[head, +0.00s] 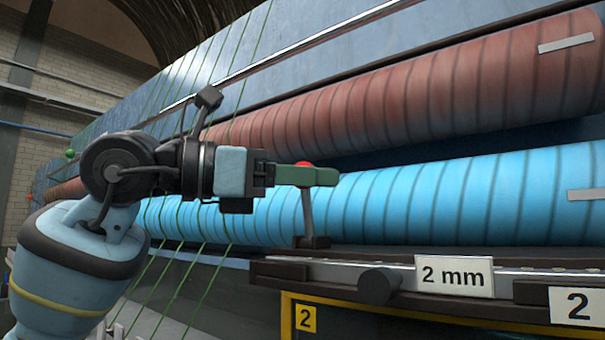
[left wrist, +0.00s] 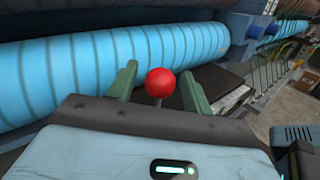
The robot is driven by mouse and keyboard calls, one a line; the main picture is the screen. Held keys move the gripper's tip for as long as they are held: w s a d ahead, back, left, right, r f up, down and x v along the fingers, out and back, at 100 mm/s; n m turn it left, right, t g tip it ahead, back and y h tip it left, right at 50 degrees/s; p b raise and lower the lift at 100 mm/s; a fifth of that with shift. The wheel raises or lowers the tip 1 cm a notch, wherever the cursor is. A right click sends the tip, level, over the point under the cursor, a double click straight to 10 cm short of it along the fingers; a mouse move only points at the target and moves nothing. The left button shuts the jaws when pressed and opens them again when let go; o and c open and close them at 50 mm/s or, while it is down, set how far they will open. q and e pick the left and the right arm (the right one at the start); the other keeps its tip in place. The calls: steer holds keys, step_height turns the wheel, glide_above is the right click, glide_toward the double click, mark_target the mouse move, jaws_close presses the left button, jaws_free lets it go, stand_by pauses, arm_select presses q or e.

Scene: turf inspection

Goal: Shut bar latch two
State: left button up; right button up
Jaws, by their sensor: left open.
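The bar latch shows in the head view as a grey lever (head: 307,212) standing nearly upright on a dark rail, with a red ball knob (head: 304,164) on top. The plate "2" (head: 576,306) and a yellow "2" tag (head: 306,317) are at this rail. My left gripper (head: 322,176) has green fingers level with the knob, and a finger partly hides it. In the left wrist view the red knob (left wrist: 160,83) sits between the two spread fingers (left wrist: 158,88), with gaps beside it. The left gripper is open. My right gripper is not in view.
A blue ribbed roll (head: 430,200) lies close behind the lever, with a red-brown roll (head: 430,100) above it. A "2 mm" plate (head: 454,276) and a dark round knob (head: 379,286) stick out along the rail. Green cords (head: 222,110) run behind my left arm.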

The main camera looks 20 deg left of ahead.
arm_select(q)
jaws_close()
stand_by(0.3)
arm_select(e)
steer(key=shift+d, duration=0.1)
